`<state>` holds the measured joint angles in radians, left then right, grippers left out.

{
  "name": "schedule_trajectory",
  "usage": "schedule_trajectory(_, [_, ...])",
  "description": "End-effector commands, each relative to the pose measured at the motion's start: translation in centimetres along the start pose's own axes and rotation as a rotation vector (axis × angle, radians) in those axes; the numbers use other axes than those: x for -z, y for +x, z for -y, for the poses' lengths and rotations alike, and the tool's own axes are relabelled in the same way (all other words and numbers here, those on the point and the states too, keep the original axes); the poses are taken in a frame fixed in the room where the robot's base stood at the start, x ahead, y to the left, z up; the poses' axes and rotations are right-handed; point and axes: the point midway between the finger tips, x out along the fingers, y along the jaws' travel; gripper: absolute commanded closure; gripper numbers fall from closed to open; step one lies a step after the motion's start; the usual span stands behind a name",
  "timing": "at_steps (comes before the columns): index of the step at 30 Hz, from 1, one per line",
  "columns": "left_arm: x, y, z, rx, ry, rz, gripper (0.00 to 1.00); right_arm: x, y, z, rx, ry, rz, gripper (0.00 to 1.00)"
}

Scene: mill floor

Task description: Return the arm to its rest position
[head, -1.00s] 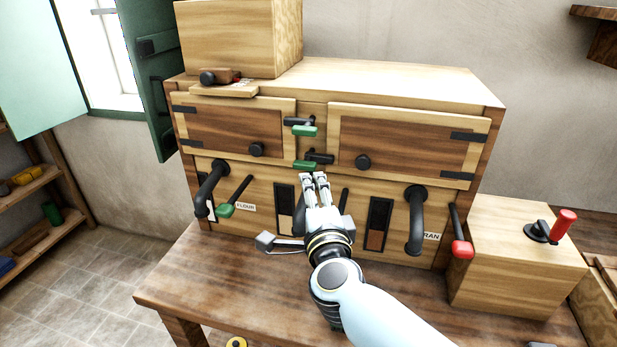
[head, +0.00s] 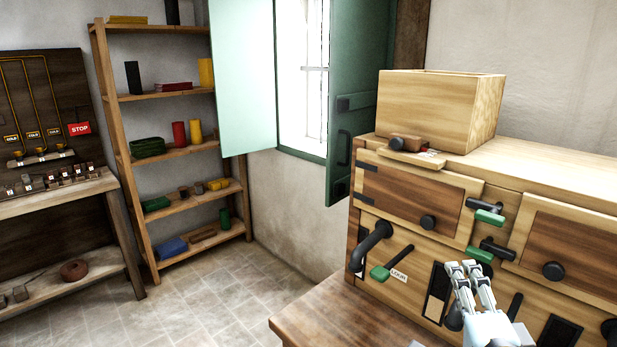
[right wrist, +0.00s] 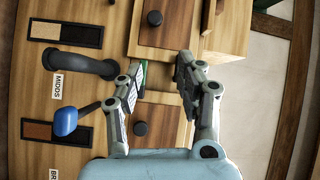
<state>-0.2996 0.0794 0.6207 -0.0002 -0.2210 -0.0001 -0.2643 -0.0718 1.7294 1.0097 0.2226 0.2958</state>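My right gripper (head: 466,268) is at the lower right of the head view, in front of the wooden cabinet (head: 508,190). The right wrist view also shows the right gripper (right wrist: 160,72), its two fingers apart with nothing held between them. A green-handled latch (head: 486,214) and a second green-handled latch (head: 480,253) sit above the fingertips in the head view. I cannot tell the exact gap between fingers and cabinet. My left gripper is in neither view.
A wooden table (head: 330,318) lies below the cabinet. A green lever (head: 380,273) and a black curved handle (head: 372,243) stick out from its front. A blue-knobbed lever (right wrist: 66,122) shows in the wrist view. A shelf (head: 180,152) and open floor are left.

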Motion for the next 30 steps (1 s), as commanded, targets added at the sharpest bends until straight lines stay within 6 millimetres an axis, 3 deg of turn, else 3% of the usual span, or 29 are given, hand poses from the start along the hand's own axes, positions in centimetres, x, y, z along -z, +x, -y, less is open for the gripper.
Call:
schedule_trajectory(3, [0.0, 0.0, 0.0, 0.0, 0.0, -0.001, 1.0, -3.8, -2.4, 1.9, 0.005, -0.282, 0.299, 0.62])
schedule_trajectory(6, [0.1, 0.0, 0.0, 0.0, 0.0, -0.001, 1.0, -6.0, -6.0, 1.3, -0.046, -0.558, 0.549, 0.62])
schedule_trajectory(8, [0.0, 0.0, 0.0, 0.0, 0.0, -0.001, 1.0, -6.3, -8.3, 0.3, -0.098, -0.717, 0.676, 0.62])
schedule_trajectory(12, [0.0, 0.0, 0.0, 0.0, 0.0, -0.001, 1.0, -4.7, -13.1, -2.0, -0.241, -0.995, 0.882, 0.62])
schedule_trajectory(16, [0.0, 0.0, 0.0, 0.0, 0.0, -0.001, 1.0, -2.1, -16.5, -3.3, -0.373, -1.165, 0.999, 0.62])
schedule_trajectory(26, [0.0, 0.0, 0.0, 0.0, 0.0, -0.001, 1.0, 5.4, -23.9, -3.8, -0.715, -1.43, 1.177, 0.62])
schedule_trajectory(30, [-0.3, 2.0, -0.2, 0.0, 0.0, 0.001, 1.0, 4.3, -23.0, -9.4, -0.73, -1.42, 1.191, 0.62])
